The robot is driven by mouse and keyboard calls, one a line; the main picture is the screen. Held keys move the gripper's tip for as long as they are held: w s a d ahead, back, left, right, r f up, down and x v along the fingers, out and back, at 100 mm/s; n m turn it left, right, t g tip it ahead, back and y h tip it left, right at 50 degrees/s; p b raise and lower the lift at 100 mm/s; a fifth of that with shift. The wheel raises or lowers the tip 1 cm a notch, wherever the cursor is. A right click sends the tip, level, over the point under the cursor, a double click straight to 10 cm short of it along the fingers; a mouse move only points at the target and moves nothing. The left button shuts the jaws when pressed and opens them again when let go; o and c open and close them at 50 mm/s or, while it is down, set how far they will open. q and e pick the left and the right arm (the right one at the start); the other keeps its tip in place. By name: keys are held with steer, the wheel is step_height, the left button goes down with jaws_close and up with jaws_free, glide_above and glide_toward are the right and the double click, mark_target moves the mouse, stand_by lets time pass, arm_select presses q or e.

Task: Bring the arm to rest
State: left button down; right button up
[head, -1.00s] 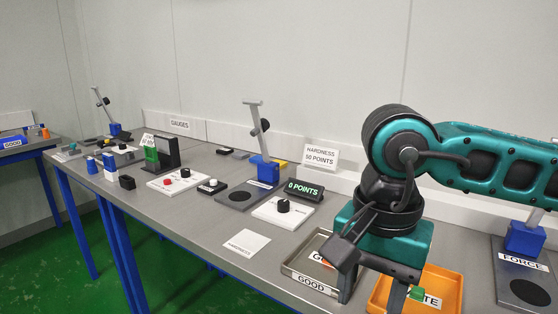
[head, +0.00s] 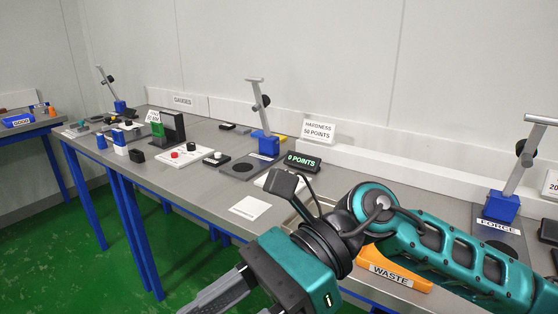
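My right arm comes in from the right, and its teal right gripper (head: 238,304) hangs over the front edge of the grey bench (head: 175,205). Its two grey fingers are apart with nothing between them, though their tips run near the bottom of the picture. My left gripper is not in view.
The orange WASTE tray (head: 395,273) lies under my forearm, mostly hidden. The hardness stand (head: 262,125), 0 POINTS display (head: 303,161) and white card (head: 250,208) stand behind the gripper. The FORCE stand (head: 503,205) is at right. Green floor (head: 190,270) lies open at the front left.

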steer(key=w+r+m+t+y+p, duration=0.1)
steer(key=w+r+m+t+y, duration=0.5)
steer(key=m+y, duration=0.7)
steer(key=w+d+f+m+t+h, duration=0.35)
steer(key=w+m+t, duration=0.35)
steer(key=m+t, duration=0.75)
steer(key=w+d+f+m+t+h+p, duration=0.1)
steer(key=w+d+f+m+t+h, duration=0.2)
steer(key=f+m+h, duration=0.5)
steer(key=w+d+f+m+t+h+p, duration=0.1)
steer(key=d+f+m+t+h, duration=0.35)
steer(key=m, duration=0.55)
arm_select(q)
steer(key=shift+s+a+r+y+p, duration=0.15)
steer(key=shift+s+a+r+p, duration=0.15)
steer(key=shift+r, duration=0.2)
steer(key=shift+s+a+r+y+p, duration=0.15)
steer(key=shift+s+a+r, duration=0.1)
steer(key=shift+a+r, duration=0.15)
arm_select(e)
steer(key=s+d+f+m+g+h, duration=0.3)
steer(key=s+d+f+m+g, duration=0.1)
steer(key=f, duration=0.7)
steer(key=s+d+f+m+g+h, duration=0.4)
steer(key=s+d+f+m, duration=0.3)
steer(key=f, duration=0.4)
steer(key=shift+s+d+f+g, duration=0.35)
steer(key=shift+s+d, duration=0.25)
steer(key=shift+s, duration=0.55)
